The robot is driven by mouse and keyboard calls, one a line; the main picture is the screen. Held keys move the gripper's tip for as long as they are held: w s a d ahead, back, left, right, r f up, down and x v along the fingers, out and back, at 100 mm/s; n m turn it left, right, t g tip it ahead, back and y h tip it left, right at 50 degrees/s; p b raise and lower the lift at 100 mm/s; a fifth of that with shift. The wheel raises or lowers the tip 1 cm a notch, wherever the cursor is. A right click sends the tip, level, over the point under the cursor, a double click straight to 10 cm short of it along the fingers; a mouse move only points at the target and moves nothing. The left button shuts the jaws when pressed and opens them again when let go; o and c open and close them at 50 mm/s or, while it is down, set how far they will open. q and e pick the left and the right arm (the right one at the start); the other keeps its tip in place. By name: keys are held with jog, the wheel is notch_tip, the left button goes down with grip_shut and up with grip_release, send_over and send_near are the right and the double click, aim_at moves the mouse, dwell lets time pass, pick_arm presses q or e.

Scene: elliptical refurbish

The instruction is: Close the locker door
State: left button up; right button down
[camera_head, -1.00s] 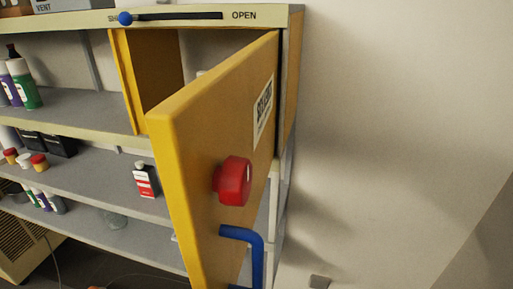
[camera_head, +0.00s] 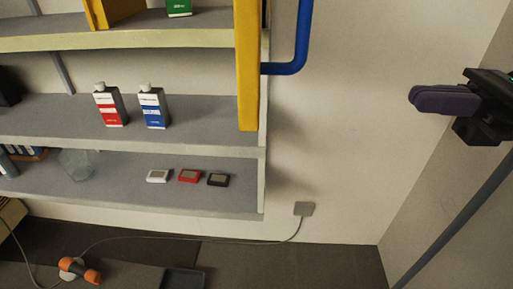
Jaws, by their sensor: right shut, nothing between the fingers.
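The yellow locker door (camera_head: 247,75) shows nearly edge-on at the top of the head view, standing open. Its upper part is cut off by the picture's edge. The blue handle (camera_head: 302,38) sticks out from the door's right side. A part of the yellow locker (camera_head: 112,12) shows at the top left, on the shelf. My right gripper (camera_head: 418,98) is at the right, well apart from the handle. Its dark fingers are together and hold nothing. My left gripper is not in view.
The grey shelves (camera_head: 200,125) fill the left, with a red-labelled bottle (camera_head: 110,106), a blue-labelled bottle (camera_head: 152,106) and small boxes (camera_head: 189,176). An orange-and-white object (camera_head: 80,270) lies at the bottom left. The wall between handle and gripper is bare.

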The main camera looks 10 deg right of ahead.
jog(key=p+x, duration=0.8)
jog(key=x, duration=0.5)
jog(key=shift+w+p, duration=0.3)
jog(key=shift+a, duration=0.1)
